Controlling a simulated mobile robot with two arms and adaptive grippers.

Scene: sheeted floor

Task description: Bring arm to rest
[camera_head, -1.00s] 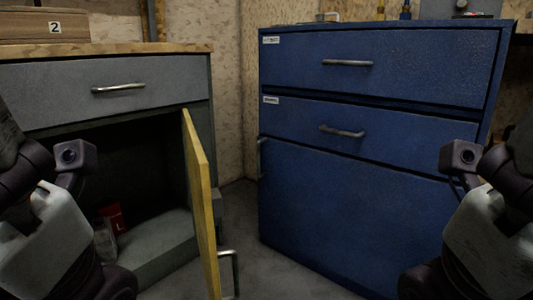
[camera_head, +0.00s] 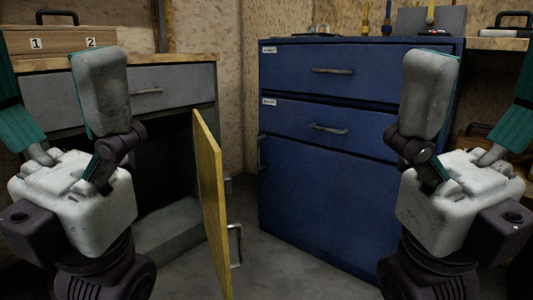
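My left gripper (camera_head: 50,68) stands upright at the left with its two teal-lined fingers spread wide and nothing between them. My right gripper (camera_head: 480,68) mirrors it at the right, also upright, open and empty. Both are close to the camera, and their outer fingers are cut by the picture edges. Neither visibly touches the furniture. The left gripper covers part of the grey cabinet (camera_head: 175,88); the right one covers the right edge of the blue cabinet (camera_head: 330,185).
The grey cabinet's yellow-edged door (camera_head: 208,200) stands open towards me, its handle low down. Its dark inside is partly hidden. The blue cabinet's drawers are shut. A wooden box (camera_head: 62,40) is on the left worktop. Floor (camera_head: 290,265) is free between the cabinets.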

